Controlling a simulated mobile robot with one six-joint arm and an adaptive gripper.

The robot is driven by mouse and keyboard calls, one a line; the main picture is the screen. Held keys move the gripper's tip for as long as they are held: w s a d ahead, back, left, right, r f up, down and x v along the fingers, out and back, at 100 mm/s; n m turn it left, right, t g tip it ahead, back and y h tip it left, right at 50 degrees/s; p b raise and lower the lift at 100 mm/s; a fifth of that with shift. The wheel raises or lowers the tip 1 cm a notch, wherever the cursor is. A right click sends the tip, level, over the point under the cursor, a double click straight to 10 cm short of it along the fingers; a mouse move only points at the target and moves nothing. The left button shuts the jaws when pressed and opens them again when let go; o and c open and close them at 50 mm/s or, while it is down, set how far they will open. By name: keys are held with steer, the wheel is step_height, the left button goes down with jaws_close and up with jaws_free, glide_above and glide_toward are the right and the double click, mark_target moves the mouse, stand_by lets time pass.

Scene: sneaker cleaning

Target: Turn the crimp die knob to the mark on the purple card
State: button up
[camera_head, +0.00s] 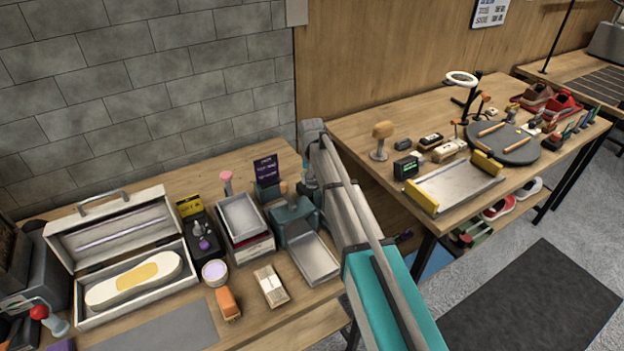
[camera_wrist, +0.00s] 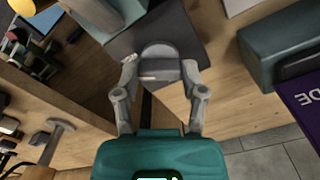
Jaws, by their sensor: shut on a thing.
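In the wrist view, my gripper (camera_wrist: 160,74) has its two fingers closed on either side of a grey round knob (camera_wrist: 160,51). A thin pale line lies across the near part of the knob. The knob sits on a dark grey block (camera_wrist: 186,28). The purple card (camera_wrist: 303,106) is cut off at the right edge, with only a few large letters showing. In the head view, the purple card (camera_head: 266,169) stands upright behind the teal press (camera_head: 293,217) with its grey tray. My arm hides the knob there, and the card's mark is too small to read.
A teal body (camera_wrist: 285,50) stands close to the right of the knob in the wrist view. In the head view, a grey bin (camera_head: 240,216), a cream case (camera_head: 68,250) and an orange block (camera_head: 227,303) crowd the bench. A second table (camera_head: 357,128) stands to the right.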

steer(key=shift+w, duration=0.1)
stand_by(0.3)
steer(key=o, duration=1.2)
steer(key=shift+c, duration=0.2)
steer(key=shift+n, duration=0.3)
